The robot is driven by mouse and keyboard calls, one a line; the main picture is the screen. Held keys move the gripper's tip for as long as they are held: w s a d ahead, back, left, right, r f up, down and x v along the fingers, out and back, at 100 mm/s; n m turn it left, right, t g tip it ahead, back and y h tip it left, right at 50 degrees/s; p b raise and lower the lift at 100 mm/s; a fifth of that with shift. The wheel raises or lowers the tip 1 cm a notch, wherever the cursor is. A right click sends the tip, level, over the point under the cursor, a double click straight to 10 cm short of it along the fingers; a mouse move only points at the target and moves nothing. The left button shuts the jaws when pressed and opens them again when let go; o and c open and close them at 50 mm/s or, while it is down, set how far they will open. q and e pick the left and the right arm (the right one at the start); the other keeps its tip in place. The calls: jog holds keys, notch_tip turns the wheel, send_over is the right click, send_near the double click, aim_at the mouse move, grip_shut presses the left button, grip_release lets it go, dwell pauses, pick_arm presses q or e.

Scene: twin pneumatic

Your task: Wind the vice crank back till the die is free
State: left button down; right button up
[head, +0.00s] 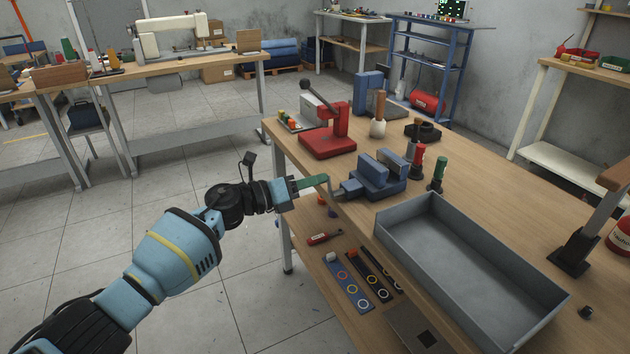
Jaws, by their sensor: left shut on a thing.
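A blue bench vice (383,176) stands near the left edge of the wooden workbench. Two blue jaw blocks stand close together on the vice. I cannot make out the die between them. My right gripper is not in view.
A grey open tray (470,270) lies in front of the vice. A red press (328,138) stands behind it. Red (415,165) and green (437,175) handled tools stand close to its right. A lower shelf (325,262) holds a screwdriver and marked strips.

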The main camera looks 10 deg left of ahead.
pick_arm(q)
jog(key=f+n, duration=0.2)
jog(key=n, duration=0.4)
jog(key=w+a+f+n, duration=0.1)
jog(key=f+n, duration=0.1)
jog(key=n, duration=0.4)
jog(key=w+f+n, duration=0.1)
jog(key=f+n, duration=0.1)
jog(key=n, duration=0.5)
jog(key=shift+w+a+f+b, duration=0.2)
jog(key=shift+a+b, duration=0.1)
jog(key=shift+a, duration=0.1)
jog(key=shift+s+d+f+n+p, duration=0.15)
jog(key=shift+f+n, duration=0.1)
jog(key=shift+n, duration=0.6)
jog(key=shift+s+d+f+n+p, duration=0.1)
jog(key=shift+s+f+n, duration=0.15)
jog(key=shift+n, duration=0.65)
jog(key=shift+s+d+f+n+p, duration=0.15)
jog(key=shift+f+n, duration=0.15)
jog(key=shift+n, duration=0.55)
jog(key=c, duration=1.4)
grip_release()
jog(key=shift+a, duration=0.1)
